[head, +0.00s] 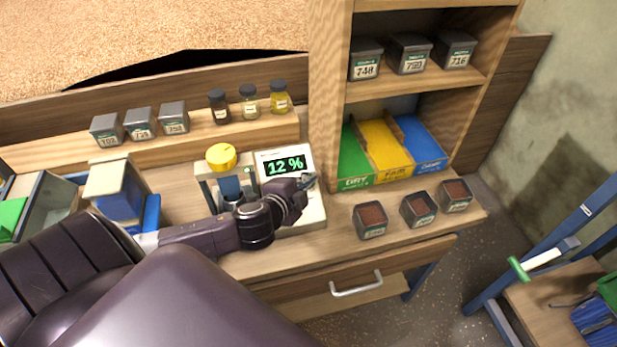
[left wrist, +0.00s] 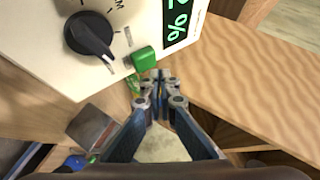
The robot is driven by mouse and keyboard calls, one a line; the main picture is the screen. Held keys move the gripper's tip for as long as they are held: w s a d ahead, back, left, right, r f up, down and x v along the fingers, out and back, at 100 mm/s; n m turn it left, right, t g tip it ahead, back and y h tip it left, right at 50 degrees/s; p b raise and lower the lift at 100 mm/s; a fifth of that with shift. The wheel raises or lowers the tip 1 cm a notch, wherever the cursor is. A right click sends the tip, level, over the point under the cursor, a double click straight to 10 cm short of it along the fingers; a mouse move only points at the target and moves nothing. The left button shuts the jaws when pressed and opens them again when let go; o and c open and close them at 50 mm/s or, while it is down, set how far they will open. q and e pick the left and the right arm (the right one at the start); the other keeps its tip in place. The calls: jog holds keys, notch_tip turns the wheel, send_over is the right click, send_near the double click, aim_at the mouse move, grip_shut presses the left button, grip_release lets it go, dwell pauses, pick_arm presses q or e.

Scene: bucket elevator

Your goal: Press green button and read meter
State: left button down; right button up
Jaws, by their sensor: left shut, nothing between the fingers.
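The cream meter (head: 313,215) stands on the bench, and its display (head: 285,165) reads 12 % in green digits. My left gripper (head: 309,181) is shut and empty, at the right side of the meter just below the display. In the left wrist view the green button (left wrist: 144,58) is on the meter face beside the black knob (left wrist: 90,37). The closed fingertips (left wrist: 157,77) are right by the button; I cannot tell whether they touch it. The button is hidden behind my gripper in the head view. My right gripper is not in view.
Green, yellow and blue trays (head: 386,148) stand in the shelf to the right. Open sample tins (head: 420,209) sit on the bench right of the meter. A yellow-topped device (head: 221,157) stands close left of it. Lidded tins and jars (head: 249,101) line the ledge behind.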

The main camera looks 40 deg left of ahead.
pick_arm(q)
jog(key=r+p, duration=0.1)
jog(key=s+d+r+p, duration=0.1)
jog(key=r+p, duration=0.2)
jog(key=shift+s+d+r+p, duration=0.25)
jog(key=shift+d+p, duration=0.1)
jog(key=shift+p, duration=0.05)
dwell(0.9)
